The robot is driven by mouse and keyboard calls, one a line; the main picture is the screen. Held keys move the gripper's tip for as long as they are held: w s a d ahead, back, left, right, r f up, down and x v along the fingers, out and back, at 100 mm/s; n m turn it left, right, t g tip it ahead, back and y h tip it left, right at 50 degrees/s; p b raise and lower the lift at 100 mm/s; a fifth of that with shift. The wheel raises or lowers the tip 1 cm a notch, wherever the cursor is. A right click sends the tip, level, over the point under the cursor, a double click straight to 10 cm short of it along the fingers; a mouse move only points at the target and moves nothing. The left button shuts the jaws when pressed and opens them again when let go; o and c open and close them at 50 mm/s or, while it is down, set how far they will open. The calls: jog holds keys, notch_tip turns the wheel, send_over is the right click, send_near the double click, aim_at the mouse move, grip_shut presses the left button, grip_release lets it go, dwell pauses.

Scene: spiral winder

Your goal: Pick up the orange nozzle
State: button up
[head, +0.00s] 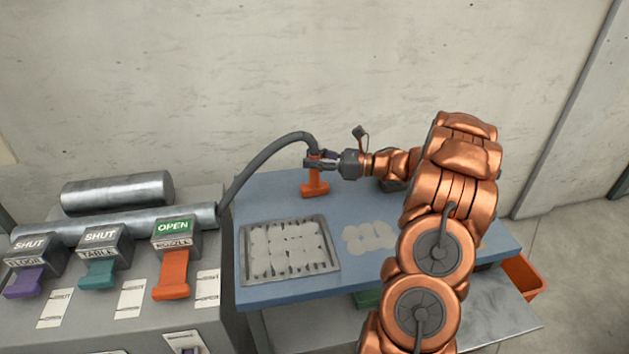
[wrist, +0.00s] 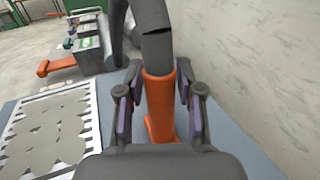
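The orange nozzle (head: 314,187) is upright at the end of a thick grey hose (head: 265,160), over the back of the blue table. In the head view I cannot tell whether its wide foot touches the table. My gripper (head: 318,161) reaches in from the right at the nozzle's upper part. In the wrist view the nozzle (wrist: 159,100) stands between the two purple-padded fingers (wrist: 160,105). Narrow gaps seem to show on both sides of it, so the fingers look open around it. The hose (wrist: 155,35) enters its top.
A grey tray with pale discs (head: 328,268) lies on the blue table (head: 270,200), loose discs (head: 368,236) beside it. Left stands a grey console with purple, teal and orange levers (head: 172,275); the orange one's sign reads OPEN. A concrete wall (head: 250,60) rises behind.

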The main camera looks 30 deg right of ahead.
aim_at(314, 154)
grip_shut()
jog(key=shift+r, duration=0.1)
dwell(0.4)
jog(key=shift+r+b, duration=0.85)
jog(key=shift+r, duration=0.55)
jog(key=shift+s+a+r, duration=0.15)
jog(key=shift+s+r, duration=0.05)
jog(key=shift+s, duration=0.05)
jog(key=s+a+r+b, duration=0.1)
jog(key=s+a+b, duration=0.4)
jog(key=s, duration=0.8)
jog(key=shift+s+a+r, duration=0.3)
jog(key=shift+a, duration=0.85)
